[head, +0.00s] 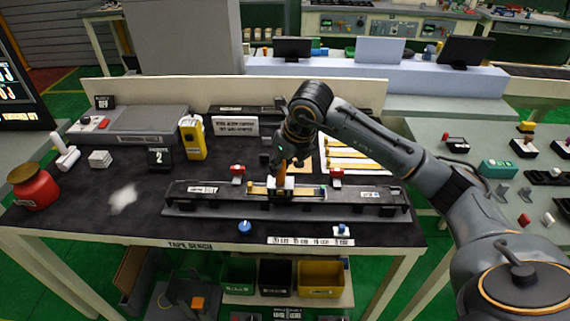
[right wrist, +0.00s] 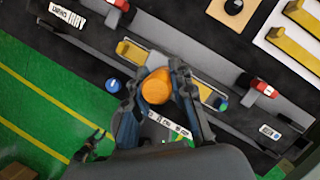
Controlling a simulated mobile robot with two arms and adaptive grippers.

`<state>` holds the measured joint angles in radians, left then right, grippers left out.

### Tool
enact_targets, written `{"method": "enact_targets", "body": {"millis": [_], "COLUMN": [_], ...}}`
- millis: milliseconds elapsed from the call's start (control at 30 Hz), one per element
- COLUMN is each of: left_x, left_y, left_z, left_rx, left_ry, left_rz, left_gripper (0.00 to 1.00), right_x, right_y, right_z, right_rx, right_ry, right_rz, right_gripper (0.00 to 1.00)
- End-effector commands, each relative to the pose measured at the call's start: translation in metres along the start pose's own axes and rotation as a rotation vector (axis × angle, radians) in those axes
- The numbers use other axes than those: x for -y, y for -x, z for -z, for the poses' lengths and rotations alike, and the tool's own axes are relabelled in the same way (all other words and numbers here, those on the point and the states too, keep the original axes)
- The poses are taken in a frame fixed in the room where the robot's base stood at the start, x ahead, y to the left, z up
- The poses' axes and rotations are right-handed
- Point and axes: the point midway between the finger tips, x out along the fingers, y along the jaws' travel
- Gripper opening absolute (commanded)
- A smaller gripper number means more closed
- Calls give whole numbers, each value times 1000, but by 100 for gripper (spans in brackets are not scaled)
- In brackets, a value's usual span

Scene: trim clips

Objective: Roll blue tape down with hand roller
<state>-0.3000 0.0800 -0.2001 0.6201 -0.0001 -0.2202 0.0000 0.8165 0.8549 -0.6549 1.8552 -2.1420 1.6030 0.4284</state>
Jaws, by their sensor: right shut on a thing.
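My right gripper (head: 283,163) is shut on an orange handle (head: 281,178), which I take to be the hand roller's. A pale block shows just below it, over the middle of a long dark fixture (head: 185,203). In the right wrist view the round orange handle (right wrist: 156,87) sits between the fingers of the right gripper (right wrist: 158,100). A yellow strip (head: 257,189) lies along the fixture, on both sides of the roller. A small blue-green piece (head: 322,192) is at the strip's right end. I cannot make out blue tape along the strip. My left gripper is not in view.
Red clamps (head: 237,170) (head: 336,173) stand behind the fixture. A blue knob (head: 245,228) is in front. A red container (head: 35,187), a white roller-like item (head: 66,157) and a yellow device (head: 192,138) stand left. A board with yellow strips (head: 355,152) lies behind right.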

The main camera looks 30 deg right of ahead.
Motion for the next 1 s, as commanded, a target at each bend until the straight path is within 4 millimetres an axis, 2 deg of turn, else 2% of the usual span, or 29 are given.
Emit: {"method": "enact_targets", "body": {"millis": [33, 1000], "left_x": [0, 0], "left_y": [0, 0], "left_z": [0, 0], "left_rx": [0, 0], "left_ry": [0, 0], "left_rz": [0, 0], "left_gripper": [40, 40], "right_x": [-2, -22], "right_y": [-5, -13], "right_z": [3, -16], "right_rx": [-14, -15], "right_ry": [1, 0], "right_rz": [-1, 0], "right_gripper": [0, 0]}}
